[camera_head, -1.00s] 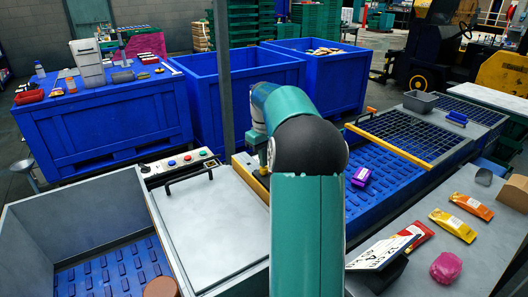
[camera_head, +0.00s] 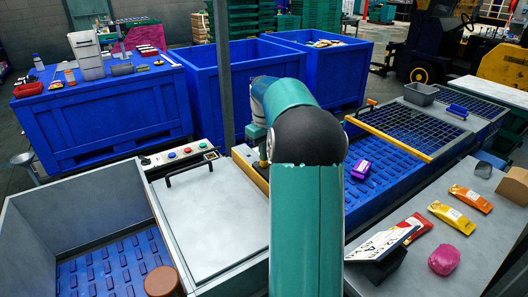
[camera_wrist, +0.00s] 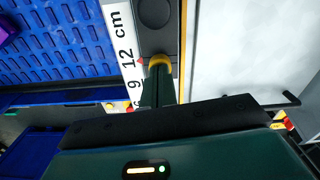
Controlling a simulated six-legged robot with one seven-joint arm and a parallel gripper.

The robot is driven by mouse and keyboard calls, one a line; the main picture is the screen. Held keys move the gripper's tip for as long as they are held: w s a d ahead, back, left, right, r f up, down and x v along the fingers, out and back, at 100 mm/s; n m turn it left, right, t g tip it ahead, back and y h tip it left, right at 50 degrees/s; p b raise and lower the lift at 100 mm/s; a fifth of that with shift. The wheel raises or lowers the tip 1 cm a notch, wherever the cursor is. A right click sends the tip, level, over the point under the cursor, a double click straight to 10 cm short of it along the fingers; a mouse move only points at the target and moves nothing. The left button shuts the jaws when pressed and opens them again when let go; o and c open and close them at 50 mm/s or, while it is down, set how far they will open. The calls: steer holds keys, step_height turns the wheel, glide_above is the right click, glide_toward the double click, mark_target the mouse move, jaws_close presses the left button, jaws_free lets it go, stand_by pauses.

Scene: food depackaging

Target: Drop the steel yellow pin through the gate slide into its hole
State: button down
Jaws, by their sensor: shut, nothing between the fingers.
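In the wrist view, a round yellow piece (camera_wrist: 160,61), which looks like the top of the yellow pin, sits beside a dark grey plate (camera_wrist: 158,38) with round recesses. My gripper (camera_wrist: 158,80) is shut and empty, with its fingertips right at the yellow piece; I cannot tell whether they touch. The pin's lower part and its hole are hidden. In the head view, a yellow-edged bar (camera_head: 246,163), probably the gate slide, crosses between the grey lid and the blue conveyor. My arm covers most of the gripper there.
A ruler strip (camera_wrist: 124,40) runs beside the dark plate. A grey lid (camera_head: 212,215) with a black handle lies left of my arm. A purple packet (camera_head: 361,170) lies on the blue conveyor (camera_head: 375,190). Food packets (camera_head: 470,198) lie on the right-hand table.

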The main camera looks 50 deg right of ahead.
steer(key=shift+f, duration=0.15)
step_height(320, 180, up, 16)
steer(key=shift+r, duration=0.25)
stand_by(0.5)
step_height(320, 180, down, 10)
steer(key=m, duration=0.8)
steer(key=shift+m, duration=0.4)
steer(key=shift+f, duration=2.9)
steer(key=shift+f, duration=0.45)
